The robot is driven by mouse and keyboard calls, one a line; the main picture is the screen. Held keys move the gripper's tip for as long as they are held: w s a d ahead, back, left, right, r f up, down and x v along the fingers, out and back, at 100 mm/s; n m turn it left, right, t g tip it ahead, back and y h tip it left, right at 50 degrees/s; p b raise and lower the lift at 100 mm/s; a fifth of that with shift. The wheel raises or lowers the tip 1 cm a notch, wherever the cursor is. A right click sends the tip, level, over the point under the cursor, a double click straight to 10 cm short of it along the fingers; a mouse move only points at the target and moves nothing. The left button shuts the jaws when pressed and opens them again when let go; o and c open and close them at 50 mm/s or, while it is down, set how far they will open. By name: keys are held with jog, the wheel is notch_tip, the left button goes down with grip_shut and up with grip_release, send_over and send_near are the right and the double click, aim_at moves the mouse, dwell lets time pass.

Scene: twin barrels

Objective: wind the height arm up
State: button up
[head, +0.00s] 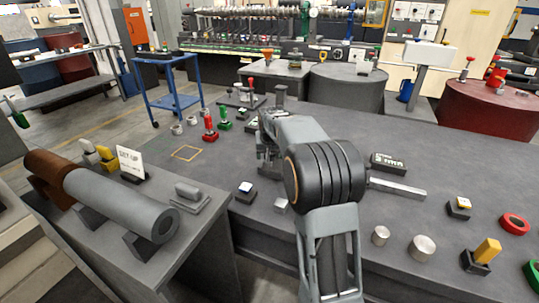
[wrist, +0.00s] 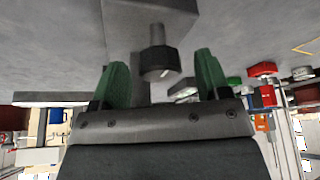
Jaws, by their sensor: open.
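In the wrist view, a dark round knob (wrist: 159,64) on a short grey shaft sticks out from a grey block (wrist: 150,16). My gripper (wrist: 161,70) has its two green fingers apart, one on each side of the knob. A gap shows between the knob and each finger. In the head view, my own arm covers the knob and most of the place around my gripper. A grey upright post (head: 281,94) shows just behind my arm. I cannot tell which part is the height arm.
On the dark bench (head: 330,215), a grey bar (head: 397,187) and a small dark box (head: 388,163) lie right of my arm. Red (head: 209,125) and green (head: 225,120) pieces stand to its left. Metal cylinders (head: 423,248) are at the front right. A side table holds a grey tube (head: 120,203).

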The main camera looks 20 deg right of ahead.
jog(key=shift+c, duration=0.4)
jog(key=c, duration=0.9)
jog(key=shift+o, duration=0.2)
jog(key=shift+m, duration=0.3)
jog(key=m+h+p, duration=0.1)
jog(key=m, duration=0.2)
jog(key=shift+w+a+m+g+p, duration=0.1)
jog(key=shift+m+g+p, duration=0.2)
jog(key=shift+g, duration=0.1)
jog(key=m+g, duration=0.1)
jog(key=m, duration=0.1)
jog(key=m+h+p, duration=0.1)
jog(key=m, duration=0.2)
jog(key=shift+w+g, duration=0.1)
jog(key=shift+g, duration=0.3)
jog(key=shift+m+h, duration=0.4)
jog(key=shift+m, duration=0.1)
